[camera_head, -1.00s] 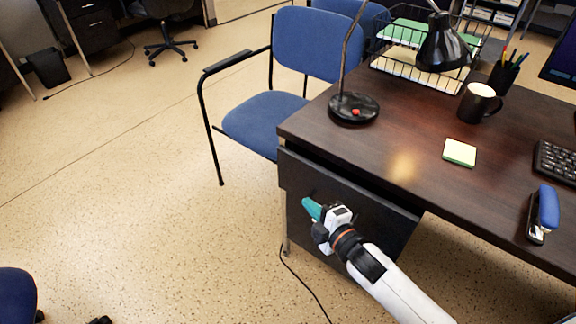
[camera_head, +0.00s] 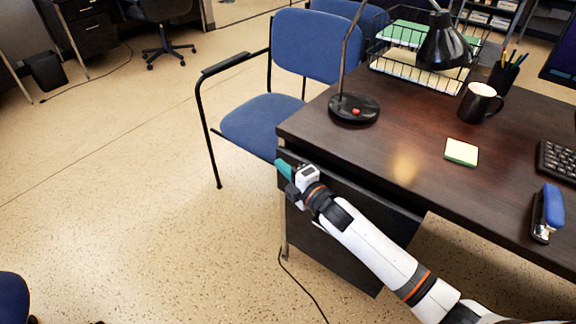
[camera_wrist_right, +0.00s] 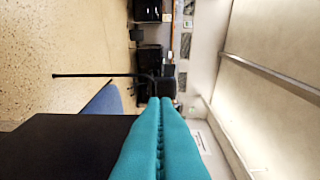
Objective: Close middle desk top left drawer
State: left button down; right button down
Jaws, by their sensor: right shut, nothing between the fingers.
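The dark middle desk (camera_head: 400,150) has a drawer unit under its left end. The top drawer front (camera_head: 385,213) stands out a little beyond the panel below it, with a dark gap under the desktop. My right arm hides much of it. My right gripper (camera_head: 284,170), with teal fingers, is shut and empty at the upper left end of this drawer front. Whether it touches is unclear. In the right wrist view the teal fingers (camera_wrist_right: 160,140) are pressed together beside a dark flat surface (camera_wrist_right: 70,145). My left gripper is not in view.
A blue chair (camera_head: 262,118) stands just beyond the desk's left end. A black lamp (camera_head: 354,108), a mug (camera_head: 478,102), sticky notes (camera_head: 461,152) and a blue stapler (camera_head: 548,210) are on the desktop.

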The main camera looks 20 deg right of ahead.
aim_at(300, 157)
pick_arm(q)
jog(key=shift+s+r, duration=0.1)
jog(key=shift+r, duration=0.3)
pick_arm(e)
jog(key=shift+w+d, duration=0.5)
jog(key=shift+d, duration=0.2)
jog(key=w+d, duration=0.2)
jog(key=d, duration=0.1)
jog(key=shift+w+d, duration=0.15)
jog(key=shift+w, duration=0.15)
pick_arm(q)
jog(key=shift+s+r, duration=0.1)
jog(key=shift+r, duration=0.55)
pick_arm(e)
jog(key=shift+w+d+r, duration=0.1)
jog(key=shift+w+d, duration=0.05)
jog(key=shift+d, duration=0.1)
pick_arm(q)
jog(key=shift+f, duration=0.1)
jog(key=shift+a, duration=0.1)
